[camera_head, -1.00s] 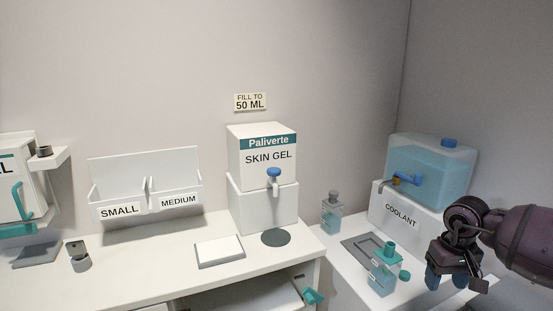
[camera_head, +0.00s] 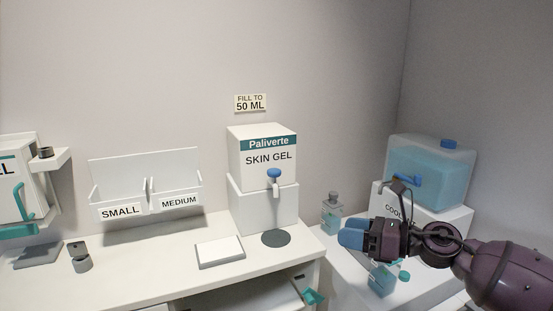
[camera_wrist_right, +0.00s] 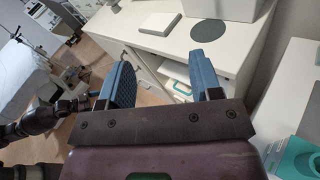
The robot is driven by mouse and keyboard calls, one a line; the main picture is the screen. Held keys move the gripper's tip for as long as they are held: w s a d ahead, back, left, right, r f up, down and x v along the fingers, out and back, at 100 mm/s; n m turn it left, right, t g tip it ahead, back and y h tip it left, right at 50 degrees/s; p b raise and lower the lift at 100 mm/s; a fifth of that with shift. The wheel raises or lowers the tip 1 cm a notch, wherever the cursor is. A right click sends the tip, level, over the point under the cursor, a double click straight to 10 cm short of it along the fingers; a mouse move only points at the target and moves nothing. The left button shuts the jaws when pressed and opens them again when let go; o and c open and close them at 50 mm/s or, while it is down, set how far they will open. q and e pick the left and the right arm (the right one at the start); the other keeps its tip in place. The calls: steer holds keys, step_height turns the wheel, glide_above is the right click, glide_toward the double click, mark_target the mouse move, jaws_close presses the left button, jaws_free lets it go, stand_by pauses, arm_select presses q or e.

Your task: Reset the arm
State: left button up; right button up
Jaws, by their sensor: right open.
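My right gripper (camera_head: 352,232) comes in from the right in the head view, pointing left above the low side shelf. Its blue fingers also show in the right wrist view (camera_wrist_right: 163,83), spread apart with nothing between them. Behind and below it, a small bottle of blue liquid (camera_head: 381,282) is partly hidden by the gripper and arm. A second grey-capped bottle (camera_head: 331,213) stands just beyond the fingertips. The coolant tank (camera_head: 436,176) stands behind the arm, its label partly covered. My left gripper is not in the head view.
Free wall space lies above the counter.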

steer(key=s+d+f+m+t+h, duration=0.25)
steer(key=f+m, duration=0.25)
steer(key=m, duration=0.7)
steer(key=s+d+f+m+t+h+p, duration=0.1)
steer(key=s+d+f+m+t+h, duration=0.25)
steer(key=m, duration=0.85)
steer(key=s+f+m+t+h, duration=0.35)
steer(key=f+m, duration=0.25)
steer(key=m, duration=0.5)
steer(key=s+d+f+m+g+h, duration=0.1)
steer(key=s+d+f+m+g, duration=0.1)
steer(key=s+f, duration=0.3)
steer(key=s+d+f+m+g+h, duration=0.1)
steer(key=s+f+m, duration=0.3)
steer(key=s, duration=0.7)
steer(key=s+d+f+m+g+h+p, duration=0.1)
steer(key=s+d+f+m+g+h, duration=0.1)
steer(key=s+f, duration=0.5)
steer(key=shift+s+d+f+m+g+h, duration=0.35)
steer(key=shift+s+m+g+h, duration=0.15)
steer(key=shift+m+h, duration=0.4)
